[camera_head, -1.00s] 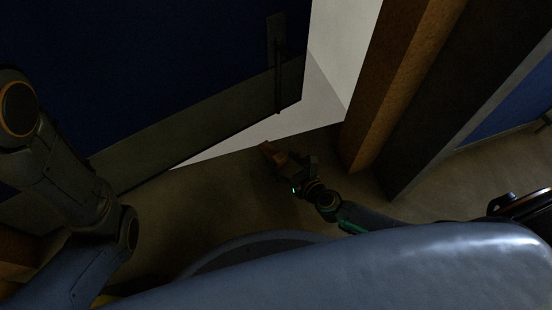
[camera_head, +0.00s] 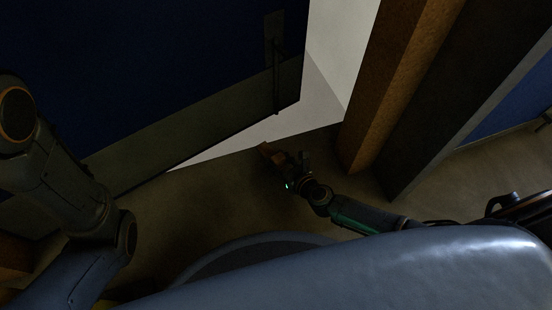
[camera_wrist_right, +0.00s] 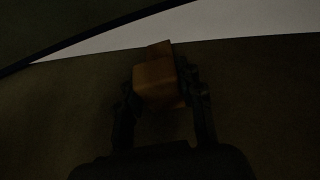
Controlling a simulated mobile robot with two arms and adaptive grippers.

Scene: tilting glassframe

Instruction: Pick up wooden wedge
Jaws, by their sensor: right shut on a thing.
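The wooden wedge (camera_head: 269,151) is a small brown block low near the floor, close to the bottom edge of the open blue door. In the right wrist view the wedge (camera_wrist_right: 156,80) sits between the two dark fingers. My right gripper (camera_head: 281,160) is shut on it, and it also shows in the right wrist view (camera_wrist_right: 163,98). The picture is dark, so I cannot tell whether the wedge touches the floor. My left arm shows at the left edge of the head view, but its gripper is out of sight.
The blue door (camera_head: 150,70) with a dark handle (camera_head: 276,80) and grey kick plate stands ajar. A brown door frame (camera_head: 385,85) and dark wall stand to the right. Bright floor (camera_head: 320,100) shows through the gap. Brown floor (camera_head: 200,200) lies clear on the near side.

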